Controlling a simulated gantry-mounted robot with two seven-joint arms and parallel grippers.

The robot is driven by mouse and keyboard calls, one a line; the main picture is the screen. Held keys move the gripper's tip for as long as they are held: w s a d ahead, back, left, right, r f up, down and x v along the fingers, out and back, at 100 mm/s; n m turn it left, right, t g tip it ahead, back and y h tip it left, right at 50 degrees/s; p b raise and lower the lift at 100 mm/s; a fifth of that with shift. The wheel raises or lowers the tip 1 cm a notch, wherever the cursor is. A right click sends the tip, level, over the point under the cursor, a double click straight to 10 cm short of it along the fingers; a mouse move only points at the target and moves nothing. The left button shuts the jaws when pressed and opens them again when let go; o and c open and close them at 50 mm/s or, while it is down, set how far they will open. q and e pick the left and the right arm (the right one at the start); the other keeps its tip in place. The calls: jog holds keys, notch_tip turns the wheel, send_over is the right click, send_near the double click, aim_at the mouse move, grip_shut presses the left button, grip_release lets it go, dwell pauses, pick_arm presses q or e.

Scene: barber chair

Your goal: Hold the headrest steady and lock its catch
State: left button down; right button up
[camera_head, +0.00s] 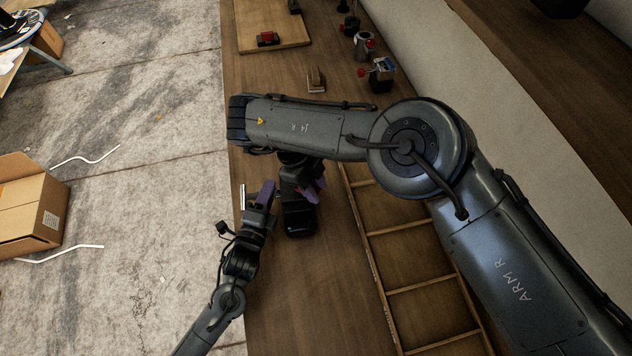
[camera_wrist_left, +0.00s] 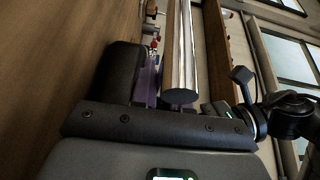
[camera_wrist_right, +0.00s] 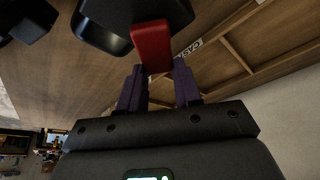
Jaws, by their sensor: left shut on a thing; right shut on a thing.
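The black headrest (camera_head: 299,222) lies at the bench's left side, partly under my right arm. Its dark pad also shows in the left wrist view (camera_wrist_left: 118,75) and in the right wrist view (camera_wrist_right: 110,25). My left gripper (camera_head: 265,194), with purple fingers, is at its left side. In the left wrist view a shiny metal bar (camera_wrist_left: 180,50) runs up from my left jaws, which are shut on it; it hides one finger. My right gripper (camera_wrist_right: 158,75) is shut on the red catch (camera_wrist_right: 152,45), which sticks out from the dark headrest. The head view hides this catch.
A wooden divided tray (camera_head: 412,288) lies right of the headrest. Small clamps and blocks (camera_head: 382,75) stand at the bench's far end near a wooden board (camera_head: 270,25). A cardboard box (camera_head: 25,205) is on the floor at left. My right arm spans above the bench.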

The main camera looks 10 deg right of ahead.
pick_arm(q)
jog(key=shift+w+r, duration=0.1)
jog(key=shift+r, duration=0.1)
pick_arm(e)
jog(key=m, duration=0.2)
jog(key=a+m+y, duration=0.1)
jog(key=m, duration=0.1)
jog(key=s+m+g, duration=0.1)
jog(key=shift+a+m+y, duration=0.15)
jog(key=shift+m+y, duration=0.25)
jog(key=m, duration=0.1)
jog(key=a+m+y, duration=0.1)
jog(key=m, duration=0.1)
jog(key=shift+s+g, duration=0.15)
jog(key=shift+g, duration=0.15)
jog(key=shift+a+m+y, duration=0.25)
jog(key=shift+m+y, duration=0.35)
jog(key=shift+m, duration=0.5)
jog(key=o, duration=1.1)
jog(key=shift+a, duration=0.1)
jog(key=shift+c, duration=0.2)
jog(key=shift+v, duration=3.75)
